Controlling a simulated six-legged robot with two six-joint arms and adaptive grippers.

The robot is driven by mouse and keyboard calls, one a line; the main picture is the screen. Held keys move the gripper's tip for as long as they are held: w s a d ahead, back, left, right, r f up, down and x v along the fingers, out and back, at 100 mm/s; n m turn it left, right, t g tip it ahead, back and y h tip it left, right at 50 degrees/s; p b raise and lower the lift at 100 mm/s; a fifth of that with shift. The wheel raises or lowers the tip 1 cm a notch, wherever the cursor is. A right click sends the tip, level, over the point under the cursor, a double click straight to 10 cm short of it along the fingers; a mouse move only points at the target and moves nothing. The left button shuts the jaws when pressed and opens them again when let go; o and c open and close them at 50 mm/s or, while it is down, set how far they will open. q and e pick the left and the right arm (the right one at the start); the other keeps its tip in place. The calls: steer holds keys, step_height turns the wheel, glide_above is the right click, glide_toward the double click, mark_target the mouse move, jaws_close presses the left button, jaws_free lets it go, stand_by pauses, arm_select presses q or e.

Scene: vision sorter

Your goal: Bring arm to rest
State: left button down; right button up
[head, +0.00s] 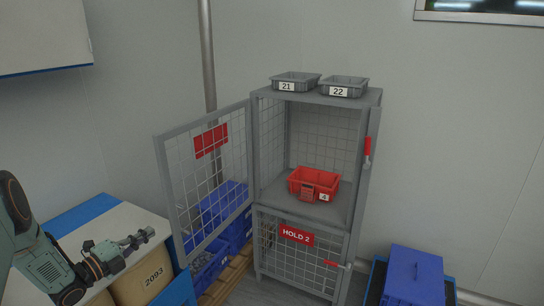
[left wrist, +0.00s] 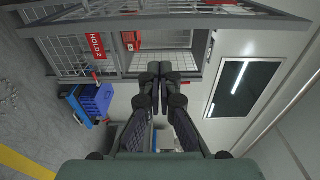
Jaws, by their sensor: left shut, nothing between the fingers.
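My left gripper (head: 146,236) comes in from the lower left of the head view, over a white-topped surface. It is shut with nothing between its fingers, and it stands apart from the cage. In the left wrist view its closed fingers (left wrist: 159,72) point toward the cage. The right gripper is in neither view. A grey mesh cage (head: 375,150) stands ahead, its upper door (head: 163,180) swung open to the left. A red bin (head: 314,184) labelled 4 sits on the shelf inside.
Grey trays marked 21 (head: 296,83) and 22 (head: 343,88) stand on the cage top. The lower door with the HOLD 2 sign (head: 296,236) is shut. Blue crates (head: 222,205) stand behind the open door. A blue box (head: 415,275) stands at the right.

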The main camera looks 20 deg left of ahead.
arm_select(q)
steer(key=shift+w+f, duration=0.1)
steer(key=s+d+f+n+g+y+b, duration=0.15)
steer(key=s+d+f+n+g, duration=0.3)
steer(key=d+f+n, duration=0.5)
steer(key=s+d+f+n+g+y, duration=0.25)
steer(key=d+f+n+g, duration=0.25)
steer(key=d+f+n, duration=0.4)
steer(key=s+d+n+g+b, duration=0.1)
steer(key=s+d+g, duration=0.3)
steer(key=s+d, duration=0.4)
steer(key=s+d+g+h+b, duration=0.1)
steer(key=s+d+g, duration=0.3)
steer(key=s, duration=1.2)
steer(key=d+b, duration=0.1)
steer(key=d, duration=0.3)
steer(key=shift+d+n+b, duration=0.15)
steer(key=shift+n+b, duration=0.2)
steer(key=shift+b, duration=0.05)
